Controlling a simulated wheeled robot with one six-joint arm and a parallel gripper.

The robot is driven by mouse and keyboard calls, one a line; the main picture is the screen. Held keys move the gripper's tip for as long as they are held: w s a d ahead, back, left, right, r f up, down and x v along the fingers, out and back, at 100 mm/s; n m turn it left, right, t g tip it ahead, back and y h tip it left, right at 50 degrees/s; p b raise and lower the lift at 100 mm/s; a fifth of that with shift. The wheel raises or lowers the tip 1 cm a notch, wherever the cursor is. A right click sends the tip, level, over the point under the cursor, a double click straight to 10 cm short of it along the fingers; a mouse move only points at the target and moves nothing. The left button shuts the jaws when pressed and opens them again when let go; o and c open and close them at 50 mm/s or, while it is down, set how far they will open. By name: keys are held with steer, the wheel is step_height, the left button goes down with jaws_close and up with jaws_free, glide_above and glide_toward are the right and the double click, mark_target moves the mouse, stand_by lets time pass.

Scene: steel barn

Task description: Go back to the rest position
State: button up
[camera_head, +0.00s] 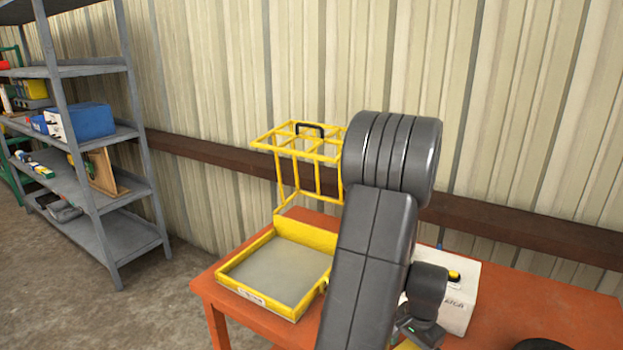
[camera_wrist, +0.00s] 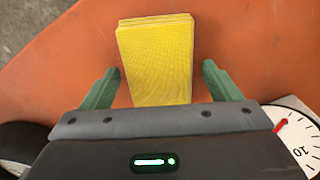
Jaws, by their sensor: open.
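My gripper (camera_wrist: 161,72) is open, with its two green fingers apart on either side of a yellow stack (camera_wrist: 155,60) on the orange table. The stack looks like folded yellow cloths or pads with a textured top. Gaps show between the stack and both fingers, so it is not gripped. The height of the fingers above the table is hard to tell. In the head view my dark arm reaches down over the table and hides much of its middle.
The orange table (camera_head: 222,302) holds a yellow tray (camera_head: 238,285) with a tall wire rack (camera_head: 297,150) and a white box (camera_head: 460,308). A white dial (camera_wrist: 298,155) and a dark round thing (camera_wrist: 18,140) flank my gripper. Grey shelves (camera_head: 95,205) stand left. The metal wall is behind.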

steer(key=shift+r, duration=0.8)
steer(key=shift+f, duration=0.1)
